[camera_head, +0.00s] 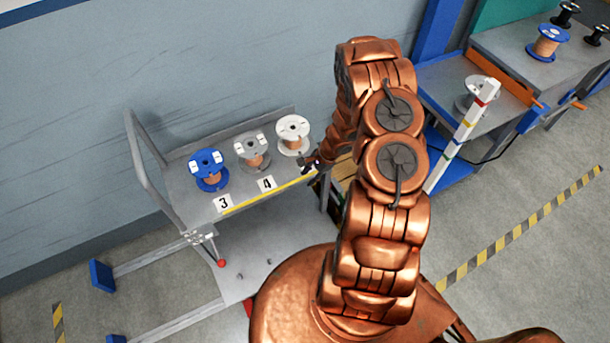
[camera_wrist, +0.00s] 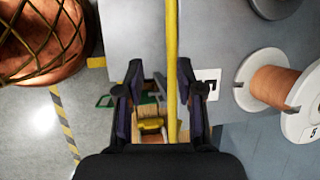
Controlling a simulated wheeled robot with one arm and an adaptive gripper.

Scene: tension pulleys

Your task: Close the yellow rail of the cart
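My gripper (camera_head: 312,164) is at the rail's right end, partly hidden by my arm. In the wrist view my gripper (camera_wrist: 160,72) is open, its two dark fingers apart. The yellow rail (camera_wrist: 172,35) runs lengthwise down the picture between the fingers, closer to the right finger. A gap shows on its left side; I cannot tell whether it touches the right finger.
A blue spool (camera_head: 209,170), a grey spool (camera_head: 252,151) and a white spool (camera_head: 293,135) stand on the cart shelf behind the rail. A workbench (camera_head: 440,85) with a striped post (camera_head: 462,135) is at the right. Open floor (camera_head: 540,250) lies at the lower right.

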